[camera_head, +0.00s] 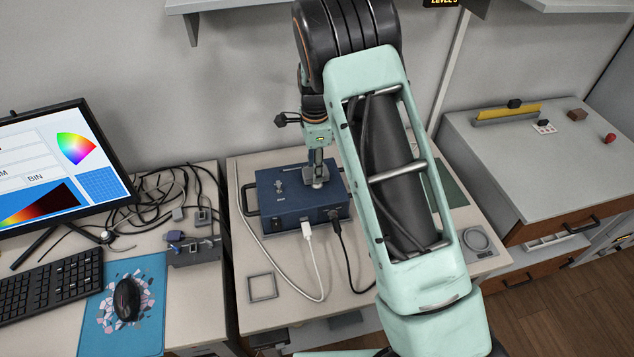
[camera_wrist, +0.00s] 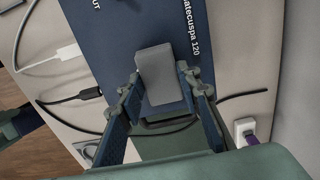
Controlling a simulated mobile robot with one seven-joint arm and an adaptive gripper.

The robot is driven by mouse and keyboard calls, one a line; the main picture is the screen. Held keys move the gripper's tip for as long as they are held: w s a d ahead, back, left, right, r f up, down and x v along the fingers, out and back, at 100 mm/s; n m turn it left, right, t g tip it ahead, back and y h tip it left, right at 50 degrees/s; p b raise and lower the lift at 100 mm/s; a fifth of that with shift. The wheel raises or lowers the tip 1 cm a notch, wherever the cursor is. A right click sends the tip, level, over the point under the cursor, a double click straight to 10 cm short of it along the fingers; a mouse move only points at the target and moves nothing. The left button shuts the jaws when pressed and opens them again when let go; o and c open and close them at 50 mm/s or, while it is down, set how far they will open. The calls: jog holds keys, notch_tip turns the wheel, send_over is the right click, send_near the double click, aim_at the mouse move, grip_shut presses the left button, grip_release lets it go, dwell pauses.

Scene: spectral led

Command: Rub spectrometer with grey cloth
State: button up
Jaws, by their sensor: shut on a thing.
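The spectrometer (camera_head: 275,208) is a dark blue box with black side handles on the middle table. In the wrist view its blue lettered top (camera_wrist: 112,35) fills the upper middle. My gripper (camera_head: 317,178) points down over the right part of its top. In the wrist view my gripper (camera_wrist: 159,88) is shut on a small grey folded piece, the grey cloth (camera_wrist: 160,65). The cloth lies over the spectrometer's top and seems to touch it; its underside is hidden. My arm hides part of the table to the right.
A white cable (camera_head: 312,262) and a black cable (camera_head: 348,255) run from the spectrometer's front. A square frame (camera_head: 250,288) lies in front of it. A monitor (camera_head: 60,165) and tangled cables stand left.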

jog(key=shift+s+d+f, duration=0.1)
jog(key=shift+s+d, duration=0.15)
jog(key=shift+s, duration=0.95)
jog(key=shift+s+d+f, duration=0.1)
jog(key=shift+s+d, duration=0.1)
jog(key=shift+s, duration=1)
jog(key=shift+r, duration=0.1)
jog(key=shift+w+a+r, duration=0.1)
jog(key=shift+w+a, duration=0.15)
jog(key=shift+w, duration=0.95)
jog(key=shift+w+a+r, duration=0.1)
jog(key=shift+w+a, duration=0.1)
jog(key=shift+w, duration=0.95)
jog(key=shift+r+p, duration=0.65)
jog(key=shift+r, duration=0.2)
